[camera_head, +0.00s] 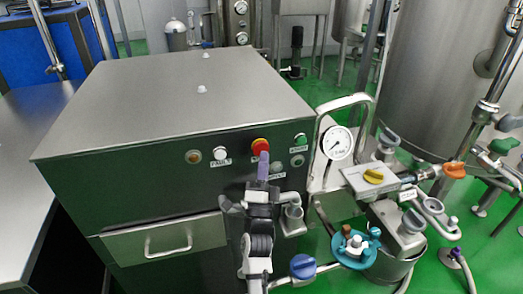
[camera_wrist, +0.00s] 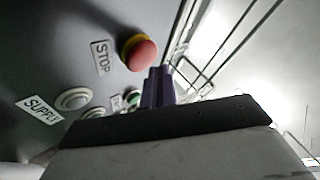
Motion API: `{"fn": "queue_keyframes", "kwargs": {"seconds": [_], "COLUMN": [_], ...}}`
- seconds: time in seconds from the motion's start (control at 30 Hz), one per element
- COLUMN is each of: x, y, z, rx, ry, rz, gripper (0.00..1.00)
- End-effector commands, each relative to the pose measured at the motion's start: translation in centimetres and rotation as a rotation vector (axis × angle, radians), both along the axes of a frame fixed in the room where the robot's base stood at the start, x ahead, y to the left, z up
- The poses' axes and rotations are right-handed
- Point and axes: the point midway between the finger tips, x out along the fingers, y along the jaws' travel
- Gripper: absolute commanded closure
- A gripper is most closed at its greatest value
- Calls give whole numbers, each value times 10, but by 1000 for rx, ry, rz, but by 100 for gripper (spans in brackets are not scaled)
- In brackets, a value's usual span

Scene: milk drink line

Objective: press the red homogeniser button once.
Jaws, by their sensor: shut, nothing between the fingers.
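The red button (camera_head: 260,145) is a mushroom head on a yellow collar, on the front panel of the steel cabinet (camera_head: 180,95). The wrist view shows it large (camera_wrist: 139,54), beside a STOP label (camera_wrist: 102,58). My gripper (camera_head: 263,158) is shut and empty, with its purple fingertips pointing up just below the button in the head view. In the wrist view the fingers (camera_wrist: 158,85) stand just below and right of the button. I cannot tell whether they touch it.
A white button (camera_head: 220,153) and a green button (camera_head: 300,140) flank the red one. A SUPPLY label (camera_wrist: 40,108) sits near a white button (camera_wrist: 73,99). A pressure gauge (camera_head: 337,143), valves and pipes stand close on the right. A drawer handle (camera_head: 168,244) projects lower left.

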Motion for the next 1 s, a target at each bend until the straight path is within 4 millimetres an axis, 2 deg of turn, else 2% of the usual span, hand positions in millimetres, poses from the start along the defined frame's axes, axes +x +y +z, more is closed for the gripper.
{"fn": "queue_keyframes", "kwargs": {"seconds": [0.5,1.0], "x": [-43,-47], "y": [-15,-15], "z": [-3,0], "rx": [1,0], "ry": [1,0], "rz": [-1,0], "gripper": [100,100]}}
